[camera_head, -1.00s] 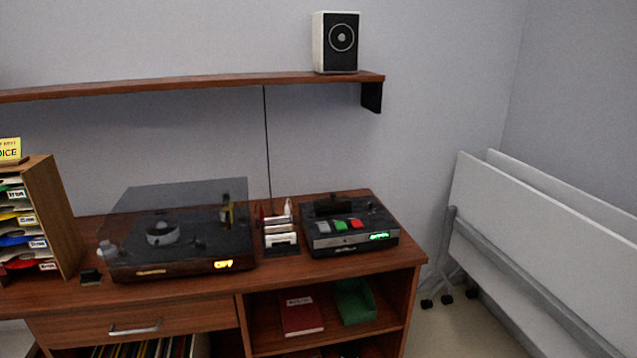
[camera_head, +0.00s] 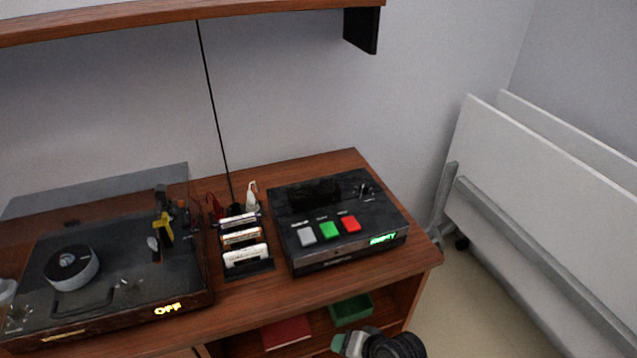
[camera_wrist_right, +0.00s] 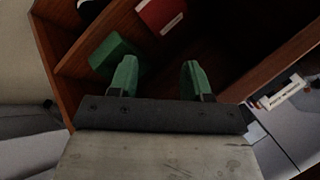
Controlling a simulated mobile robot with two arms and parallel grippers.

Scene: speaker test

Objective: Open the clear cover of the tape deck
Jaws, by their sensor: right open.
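The tape deck (camera_head: 335,262) is a black box on the right part of the wooden cabinet top. It has grey, green and red buttons and a green display reading "EMPTY". A dark compartment (camera_head: 315,192) lies behind the buttons; I cannot tell whether its clear cover is up or down. My right gripper (camera_head: 340,342) shows at the bottom edge of the head view, in front of and below the deck, mostly cut off. In the right wrist view its two green fingers (camera_wrist_right: 155,75) are apart with nothing between them. My left gripper is not in view.
A turntable (camera_head: 110,275) with a tinted lid and an "OFF" display stands on the left. A rack of cassettes (camera_head: 243,245) stands between it and the deck. A green box (camera_head: 351,309) and a red book (camera_head: 286,333) lie on the shelf below. Folded white tables (camera_head: 540,170) lean at right.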

